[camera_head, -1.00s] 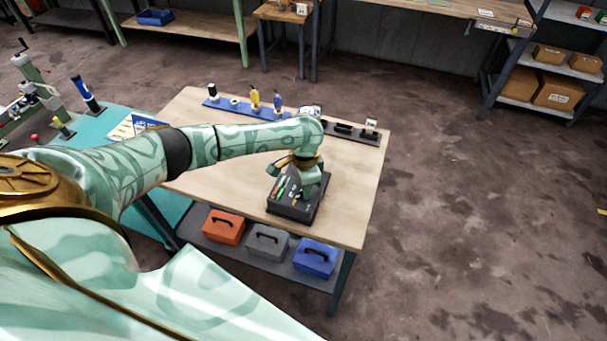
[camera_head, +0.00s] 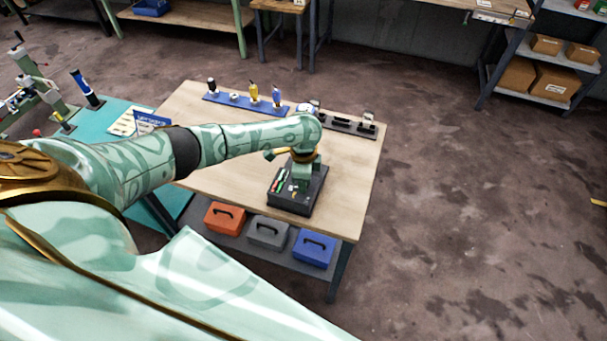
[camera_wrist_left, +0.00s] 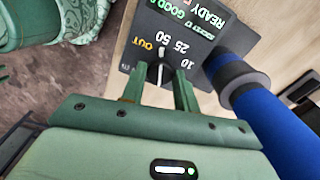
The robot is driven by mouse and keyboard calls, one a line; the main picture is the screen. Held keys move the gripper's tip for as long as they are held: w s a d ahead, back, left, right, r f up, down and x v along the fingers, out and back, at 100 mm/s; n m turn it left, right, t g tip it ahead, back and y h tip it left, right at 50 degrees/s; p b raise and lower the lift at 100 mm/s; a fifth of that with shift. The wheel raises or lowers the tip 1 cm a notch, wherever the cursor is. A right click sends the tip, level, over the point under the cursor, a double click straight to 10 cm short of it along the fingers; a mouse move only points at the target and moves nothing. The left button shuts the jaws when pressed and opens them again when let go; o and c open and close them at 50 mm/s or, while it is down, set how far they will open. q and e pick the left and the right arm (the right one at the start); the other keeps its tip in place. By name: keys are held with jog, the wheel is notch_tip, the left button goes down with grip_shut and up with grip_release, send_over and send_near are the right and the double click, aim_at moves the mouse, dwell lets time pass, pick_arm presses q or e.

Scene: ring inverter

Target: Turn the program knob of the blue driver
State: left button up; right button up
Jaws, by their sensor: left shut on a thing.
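My left gripper (camera_wrist_left: 160,76) is shut on the small program knob (camera_wrist_left: 161,70), which is light-tipped and partly hidden between its two green fingers. The knob stands on a dark panel (camera_wrist_left: 135,50) marked OUT, 50, 25 and 10, with READY and GOOD above. The blue driver (camera_wrist_left: 275,115), a blue cylinder with dark collars, rises beside the panel at the right of the left wrist view. In the head view my left gripper (camera_head: 301,178) is over a dark box (camera_head: 298,207) on the wooden bench. My right gripper is out of view.
A blue rack (camera_head: 240,106) with several upright items and a dark rack (camera_head: 345,128) line the bench's back. Orange (camera_head: 224,220), grey (camera_head: 267,237) and blue (camera_head: 313,250) toolboxes sit on the shelf below. The bench (camera_head: 351,190) is clear at the right.

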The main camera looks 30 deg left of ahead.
pick_arm(q)
jog(key=o, duration=1)
jog(key=shift+c, duration=0.2)
notch_tip(320, 180, up, 16)
jog(key=p, duration=0.4)
jog(key=shift+r+p, duration=0.15)
jog(key=shift+p, duration=0.15)
